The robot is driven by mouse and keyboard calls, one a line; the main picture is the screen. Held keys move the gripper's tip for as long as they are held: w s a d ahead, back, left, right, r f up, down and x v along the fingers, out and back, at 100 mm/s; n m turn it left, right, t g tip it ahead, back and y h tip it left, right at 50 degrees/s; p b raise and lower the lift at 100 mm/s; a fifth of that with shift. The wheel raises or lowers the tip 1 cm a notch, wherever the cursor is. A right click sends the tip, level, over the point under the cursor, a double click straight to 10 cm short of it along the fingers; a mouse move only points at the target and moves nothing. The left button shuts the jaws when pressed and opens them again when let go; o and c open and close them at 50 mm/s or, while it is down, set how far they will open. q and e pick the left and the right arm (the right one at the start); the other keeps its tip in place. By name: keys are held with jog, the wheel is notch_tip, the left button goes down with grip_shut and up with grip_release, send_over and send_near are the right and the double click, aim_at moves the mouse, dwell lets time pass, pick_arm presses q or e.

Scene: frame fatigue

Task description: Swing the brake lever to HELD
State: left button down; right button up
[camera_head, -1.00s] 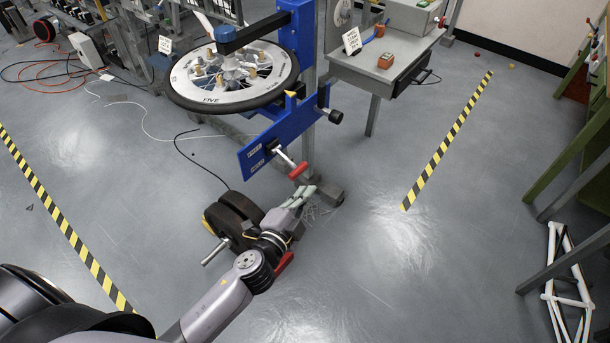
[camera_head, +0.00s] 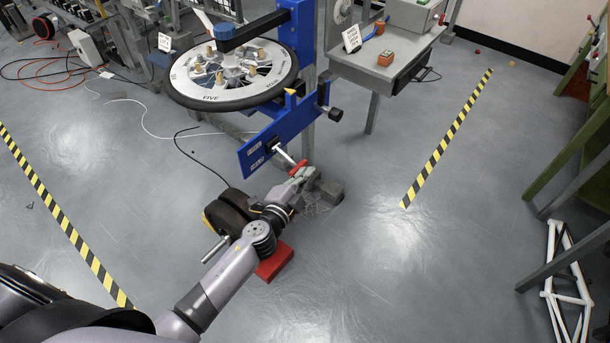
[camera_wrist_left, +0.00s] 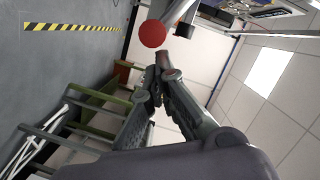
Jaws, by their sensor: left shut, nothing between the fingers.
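The brake lever has a pale shaft (camera_head: 284,155) and a red grip (camera_head: 298,167). It sticks out toward the lower right from a blue plate (camera_head: 263,146) that carries two small labels, too small to read surely. My left gripper (camera_head: 303,173) is shut and empty. Its fingertips are right at the lower side of the red grip; I cannot tell whether they touch. In the left wrist view the fingertips (camera_wrist_left: 163,58) are closed together, and the round red end of the grip (camera_wrist_left: 153,33) is just above them. My right gripper is not in view.
A spoked wheel (camera_head: 232,74) on a blue stand is above the lever. A dark weight (camera_head: 232,212) and a red block (camera_head: 274,262) are low beside my left arm. A grey bench (camera_head: 385,62) stands behind.

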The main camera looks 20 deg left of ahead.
pick_arm(q)
jog(key=f+m+b, duration=0.1)
jog(key=b, duration=0.1)
jog(key=f+m+b, duration=0.1)
jog(key=b, duration=0.2)
jog(key=shift+w+a+f+t, duration=0.1)
jog(key=shift+a+f+t, duration=0.2)
jog(key=shift+r, duration=0.1)
